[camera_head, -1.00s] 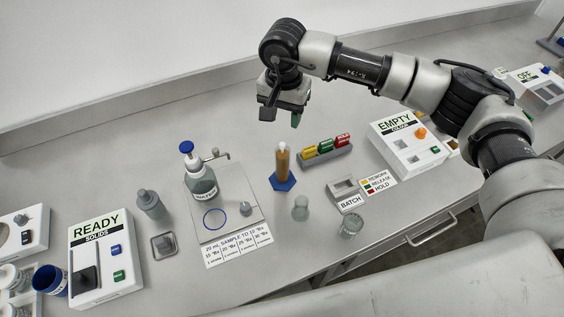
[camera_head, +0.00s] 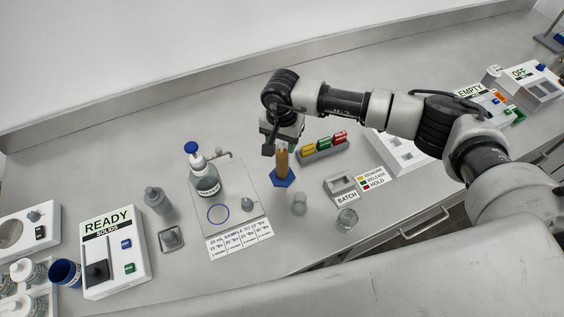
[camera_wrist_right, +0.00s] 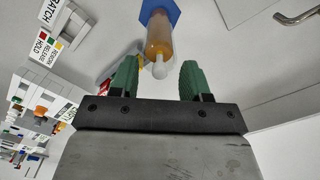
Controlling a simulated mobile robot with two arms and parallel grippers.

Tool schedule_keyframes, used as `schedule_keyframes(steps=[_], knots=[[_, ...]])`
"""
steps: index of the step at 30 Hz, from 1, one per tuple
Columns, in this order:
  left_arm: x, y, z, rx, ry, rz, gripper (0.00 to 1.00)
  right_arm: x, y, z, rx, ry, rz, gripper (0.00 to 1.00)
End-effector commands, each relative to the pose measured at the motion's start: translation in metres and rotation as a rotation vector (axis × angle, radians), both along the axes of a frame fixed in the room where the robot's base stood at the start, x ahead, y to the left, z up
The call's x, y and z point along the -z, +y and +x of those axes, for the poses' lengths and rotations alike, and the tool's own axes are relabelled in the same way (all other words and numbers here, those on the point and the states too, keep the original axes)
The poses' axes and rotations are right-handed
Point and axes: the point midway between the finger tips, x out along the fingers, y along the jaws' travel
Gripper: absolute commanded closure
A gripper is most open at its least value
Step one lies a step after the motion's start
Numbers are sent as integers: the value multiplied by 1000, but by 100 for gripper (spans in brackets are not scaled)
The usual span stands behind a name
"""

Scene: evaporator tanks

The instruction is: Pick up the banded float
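An amber-filled cylinder (camera_head: 281,163) stands on a blue hexagonal base (camera_head: 282,177) near the middle of the bench. It also shows in the right wrist view (camera_wrist_right: 158,38), where a pale rounded tip (camera_wrist_right: 160,69) sticks out of its near end. This tip may be the top of the float; I cannot make out any bands. My right gripper (camera_head: 284,147) is just above the cylinder in the head view. In the right wrist view its green fingers (camera_wrist_right: 159,68) are apart, with the pale tip between them, touching neither. My left gripper is not in view.
A rack of yellow, green and red blocks (camera_head: 323,149) stands close to the right of the cylinder. A water bottle (camera_head: 204,178) stands on a plate to its left.

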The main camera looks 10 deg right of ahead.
Motion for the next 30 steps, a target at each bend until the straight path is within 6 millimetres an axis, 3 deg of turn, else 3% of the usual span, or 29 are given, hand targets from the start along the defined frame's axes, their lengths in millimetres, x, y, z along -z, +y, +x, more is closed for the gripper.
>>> schedule_keyframes(steps=[1,9,23,30], knots=[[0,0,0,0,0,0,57,0,0,0,0,0,0,60],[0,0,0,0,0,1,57,-1,0,0,0,0,0,100],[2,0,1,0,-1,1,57,-4,0,1,0,-1,0,100],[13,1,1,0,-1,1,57,-30,-1,1,-1,-5,0,100]])
